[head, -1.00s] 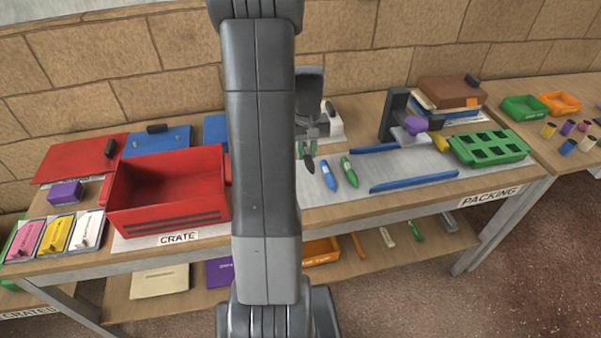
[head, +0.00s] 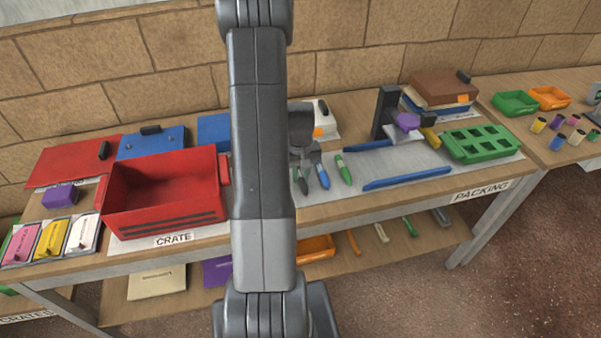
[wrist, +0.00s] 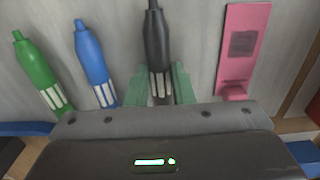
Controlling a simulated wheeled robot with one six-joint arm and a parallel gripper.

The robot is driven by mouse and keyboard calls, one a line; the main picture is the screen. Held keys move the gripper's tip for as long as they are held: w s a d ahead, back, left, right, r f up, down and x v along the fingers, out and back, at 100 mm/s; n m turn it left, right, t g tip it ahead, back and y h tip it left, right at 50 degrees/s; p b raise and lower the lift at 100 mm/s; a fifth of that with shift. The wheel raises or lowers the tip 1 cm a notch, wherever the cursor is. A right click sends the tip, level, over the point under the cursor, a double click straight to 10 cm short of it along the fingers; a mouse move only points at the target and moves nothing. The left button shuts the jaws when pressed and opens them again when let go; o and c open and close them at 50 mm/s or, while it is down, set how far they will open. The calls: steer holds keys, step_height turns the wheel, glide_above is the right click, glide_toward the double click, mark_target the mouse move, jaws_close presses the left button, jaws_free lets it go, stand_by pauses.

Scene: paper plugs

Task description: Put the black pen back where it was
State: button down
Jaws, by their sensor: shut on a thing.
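The black pen (wrist: 157,40) is between the green fingers of my gripper (wrist: 158,88) in the wrist view. My gripper is shut on it. In the head view the pen's dark end (head: 302,185) shows below my gripper (head: 302,160), partly hidden by my arm. The blue pen (head: 321,175) lies just right of it, and the green pen (head: 344,169) lies further right, both on the grey mat. They also show left of the black pen in the wrist view, blue (wrist: 92,55) and green (wrist: 37,65). I cannot tell whether the black pen touches the mat.
A pink plate (wrist: 240,50) lies right of the black pen in the wrist view. The red crate (head: 165,200) stands left of my arm. Blue rails (head: 408,177) edge the packing mat (head: 395,163), whose middle is clear. A green tray (head: 480,145) stands at its right.

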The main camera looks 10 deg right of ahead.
mark_target(300, 175)
steer(key=shift+f, duration=0.15)
steer(key=c, duration=1.3)
jaws_free()
steer(key=shift+o, duration=0.2)
step_height(300, 175, up, 12)
steer(key=shift+b, duration=0.4)
